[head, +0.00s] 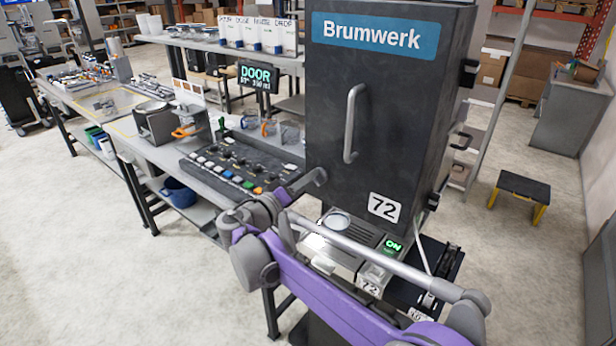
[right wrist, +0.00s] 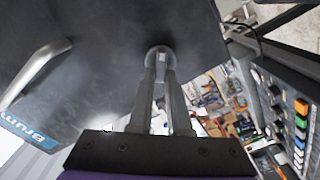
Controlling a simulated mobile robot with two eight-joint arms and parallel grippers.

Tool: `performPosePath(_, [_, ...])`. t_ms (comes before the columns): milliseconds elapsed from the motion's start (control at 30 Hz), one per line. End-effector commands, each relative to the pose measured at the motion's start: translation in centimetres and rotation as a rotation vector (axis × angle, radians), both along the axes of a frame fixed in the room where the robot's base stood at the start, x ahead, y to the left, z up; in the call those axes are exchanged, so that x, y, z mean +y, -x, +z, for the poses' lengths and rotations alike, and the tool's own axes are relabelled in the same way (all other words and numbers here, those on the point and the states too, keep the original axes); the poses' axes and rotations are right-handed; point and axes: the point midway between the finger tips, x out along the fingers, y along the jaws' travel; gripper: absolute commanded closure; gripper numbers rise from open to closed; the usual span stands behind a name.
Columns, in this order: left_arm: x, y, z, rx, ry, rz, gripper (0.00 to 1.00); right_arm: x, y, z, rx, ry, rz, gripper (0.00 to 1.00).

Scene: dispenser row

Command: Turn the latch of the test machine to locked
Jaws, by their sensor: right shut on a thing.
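The test machine (head: 375,100) is a tall dark cabinet with a blue Brumwerk label, a door handle (head: 353,122) and a number 72 plate. My right gripper (head: 300,186) reaches its lower left front edge. In the right wrist view, the two fingers of my right gripper (right wrist: 161,80) are closed around the latch (right wrist: 160,54), a grey rounded piece on the dark front. The fingers cover most of the latch, so I cannot tell how far it is turned. The handle (right wrist: 36,70) shows at left there. My left gripper is out of view.
A button panel (head: 240,165) lies on the bench left of the machine. A lit DOOR display (head: 257,77) stands behind it. A green ON display (head: 392,246) is below the door. A yellow-legged stool (head: 520,188) stands on open floor at right.

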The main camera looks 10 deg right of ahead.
Motion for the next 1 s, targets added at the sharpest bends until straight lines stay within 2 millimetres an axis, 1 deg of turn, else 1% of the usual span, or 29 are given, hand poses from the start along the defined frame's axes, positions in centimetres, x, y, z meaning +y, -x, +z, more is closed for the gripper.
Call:
performPosePath(500, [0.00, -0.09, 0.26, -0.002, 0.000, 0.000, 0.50, 0.13, -0.15, -0.57, 0.365, 0.283, 0.000, 1.00])
performPosePath(700, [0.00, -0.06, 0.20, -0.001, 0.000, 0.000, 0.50, 0.14, -0.16, -0.71, 0.462, 0.359, 0.000, 1.00])
performPosePath(1000, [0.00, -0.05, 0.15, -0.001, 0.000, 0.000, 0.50, 0.14, -0.16, -0.82, 0.537, 0.417, -0.002, 1.00])
